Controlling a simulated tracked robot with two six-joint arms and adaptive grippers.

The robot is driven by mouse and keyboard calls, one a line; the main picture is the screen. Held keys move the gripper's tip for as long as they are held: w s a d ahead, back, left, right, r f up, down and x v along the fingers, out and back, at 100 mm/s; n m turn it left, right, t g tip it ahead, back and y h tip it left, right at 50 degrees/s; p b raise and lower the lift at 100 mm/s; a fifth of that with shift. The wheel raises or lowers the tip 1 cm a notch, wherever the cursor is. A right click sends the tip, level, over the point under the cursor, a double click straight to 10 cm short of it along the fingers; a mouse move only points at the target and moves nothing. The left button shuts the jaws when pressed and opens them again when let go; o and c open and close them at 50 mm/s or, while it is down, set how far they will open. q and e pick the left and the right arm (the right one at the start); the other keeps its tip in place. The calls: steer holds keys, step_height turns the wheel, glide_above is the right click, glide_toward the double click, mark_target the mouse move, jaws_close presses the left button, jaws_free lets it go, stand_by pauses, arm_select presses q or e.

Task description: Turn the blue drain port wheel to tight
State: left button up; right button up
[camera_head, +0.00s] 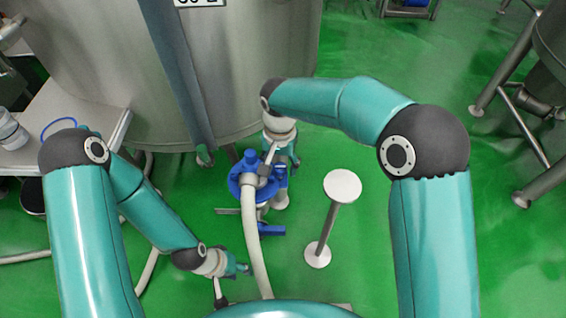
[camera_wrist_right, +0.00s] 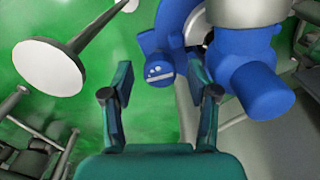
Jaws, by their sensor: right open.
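The blue drain port wheel (camera_head: 236,186) sits around a pale pipe fitting, low in front of the large steel tank. In the right wrist view the blue wheel (camera_wrist_right: 262,88) fills the upper right, with thick rounded lobes. My right gripper (camera_head: 292,158) is just to the right of the wheel. In its wrist view the right gripper (camera_wrist_right: 158,78) is open. A blue knob end with a pale mark lies just beyond and between its fingertips; contact cannot be told. My left gripper (camera_head: 243,269) is low, left of the pale hose; its fingers are too small to read.
A pale hose (camera_head: 255,245) runs from the fitting towards me. A round white-topped stand (camera_head: 342,186) stands on the green floor to the right, also in the wrist view (camera_wrist_right: 50,66). The steel tank (camera_head: 110,60) blocks the back. Open floor lies further right.

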mark_target(280, 167)
step_height(280, 167, up, 12)
stand_by(0.5)
steer(key=shift+f, duration=0.1)
